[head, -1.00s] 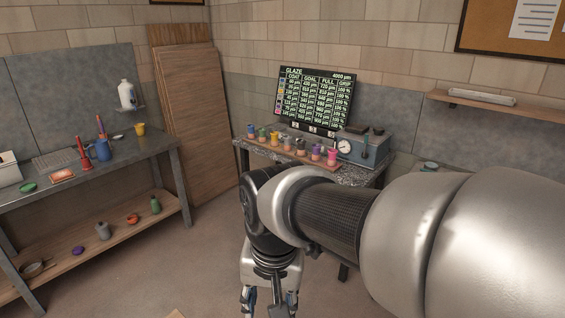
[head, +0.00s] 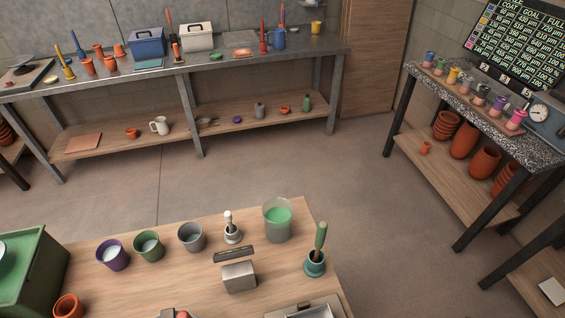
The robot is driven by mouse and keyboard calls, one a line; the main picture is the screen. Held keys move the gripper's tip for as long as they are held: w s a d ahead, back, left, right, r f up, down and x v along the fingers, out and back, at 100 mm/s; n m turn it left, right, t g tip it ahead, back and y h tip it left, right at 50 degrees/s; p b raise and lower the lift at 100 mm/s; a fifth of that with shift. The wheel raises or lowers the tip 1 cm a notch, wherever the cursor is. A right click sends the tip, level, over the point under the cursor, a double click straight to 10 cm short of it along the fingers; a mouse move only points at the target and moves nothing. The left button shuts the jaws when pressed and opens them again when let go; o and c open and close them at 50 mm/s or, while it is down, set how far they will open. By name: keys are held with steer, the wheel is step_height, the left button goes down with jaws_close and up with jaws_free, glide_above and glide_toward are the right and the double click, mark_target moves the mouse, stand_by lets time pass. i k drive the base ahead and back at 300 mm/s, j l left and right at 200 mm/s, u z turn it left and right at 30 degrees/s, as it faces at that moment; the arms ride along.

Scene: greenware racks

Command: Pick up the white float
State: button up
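A slim white piece with a rounded top (head: 229,218), which looks like the white float, stands upright in a small pale holder (head: 233,238) on the near wooden table (head: 190,280). It is between a grey cup (head: 191,237) and a clear beaker of green liquid (head: 277,220). How deep it sits in the holder cannot be told. My gripper is not visible in the head view now, so its relation to the float and its opening are hidden.
A grey block (head: 239,277) with a dark plate stands in front of the holder. A teal pot (head: 315,266) holds a green-handled tool. Purple (head: 112,255) and green (head: 149,246) cups stand left. A green bin (head: 30,270) is at far left. Open floor lies behind the table.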

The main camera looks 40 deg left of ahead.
mark_target(227, 214)
steer(key=u, duration=2.05)
